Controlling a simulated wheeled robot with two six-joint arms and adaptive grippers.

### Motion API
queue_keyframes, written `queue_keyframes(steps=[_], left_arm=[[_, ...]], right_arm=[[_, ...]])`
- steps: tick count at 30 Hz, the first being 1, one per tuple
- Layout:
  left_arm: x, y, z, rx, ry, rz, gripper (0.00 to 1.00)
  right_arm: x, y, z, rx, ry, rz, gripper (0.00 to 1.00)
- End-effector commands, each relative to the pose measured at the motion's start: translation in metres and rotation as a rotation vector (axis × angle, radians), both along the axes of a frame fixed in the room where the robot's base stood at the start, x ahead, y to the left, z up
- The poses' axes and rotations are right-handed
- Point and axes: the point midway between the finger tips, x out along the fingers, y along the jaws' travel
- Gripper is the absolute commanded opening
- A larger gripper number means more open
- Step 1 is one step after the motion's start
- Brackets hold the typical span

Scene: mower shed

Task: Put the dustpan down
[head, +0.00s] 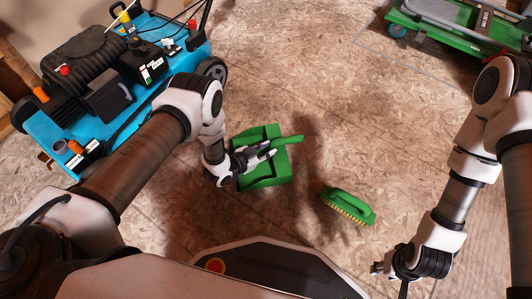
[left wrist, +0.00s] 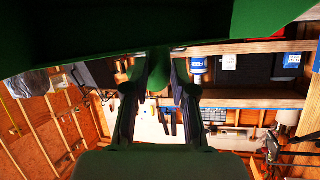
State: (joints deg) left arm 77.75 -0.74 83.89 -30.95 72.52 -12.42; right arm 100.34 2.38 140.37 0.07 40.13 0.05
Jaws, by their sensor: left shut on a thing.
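The green dustpan (head: 268,181) is in the middle of the head view, in front of my base. My left gripper (head: 262,153) is shut on it near its handle (head: 289,141). In the left wrist view the dark green dustpan (left wrist: 100,28) fills the top, and the two fingers of my left gripper (left wrist: 160,82) close on its handle. I cannot tell whether the dustpan touches the floor. A green hand brush (head: 347,205) with pale bristles lies on the floor to its right. My right gripper (head: 384,269) is at lower right, away from both; its fingers are too small to judge.
A blue machine (head: 50,130) with a black engine stands at upper left, close to my left arm. A green wheeled cart (head: 450,45) stands at upper right. The chipboard floor (head: 310,85) between them is clear. The left wrist view shows wooden shelves (left wrist: 250,98) against the wall.

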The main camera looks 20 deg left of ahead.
Motion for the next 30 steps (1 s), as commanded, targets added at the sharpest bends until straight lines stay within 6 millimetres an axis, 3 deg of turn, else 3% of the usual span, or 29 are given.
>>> queue_keyframes(steps=[1, 7, 9, 12, 18, 19, 23, 30], left_arm=[[0.011, 0.003, -0.005, 0.0, -0.004, 0.002, 0.0], [0.035, 0.009, -0.006, 0.0, -0.003, 0.002, 0.0], [0.033, 0.008, -0.026, 0.0, 0.003, 0.001, 0.0], [0.034, 0.008, -0.041, 0.0, 0.001, 0.001, 0.0], [0.033, 0.008, -0.038, 0.0, 0.003, 0.001, 0.0], [0.033, 0.008, -0.038, 0.0, 0.003, 0.001, 0.04], [0.033, 0.008, -0.038, 0.0, 0.003, 0.001, 0.49], [0.033, 0.008, -0.038, 0.0, 0.003, 0.001, 0.53]], right_arm=[[0.001, 0.0, -0.01, 0.0, -0.001, -0.002, 0.4], [0.002, -0.001, -0.022, 0.0, -0.004, -0.004, 0.4], [0.002, -0.001, -0.037, -0.001, -0.006, -0.007, 0.4], [0.003, -0.001, -0.05, -0.001, -0.007, -0.01, 0.4], [0.003, -0.001, -0.045, -0.001, -0.008, -0.011, 0.4], [0.003, -0.001, -0.045, -0.001, -0.008, -0.011, 0.4], [0.003, -0.001, -0.045, -0.001, -0.008, -0.01, 0.4], [0.003, -0.001, -0.045, -0.001, -0.008, -0.01, 0.4]])
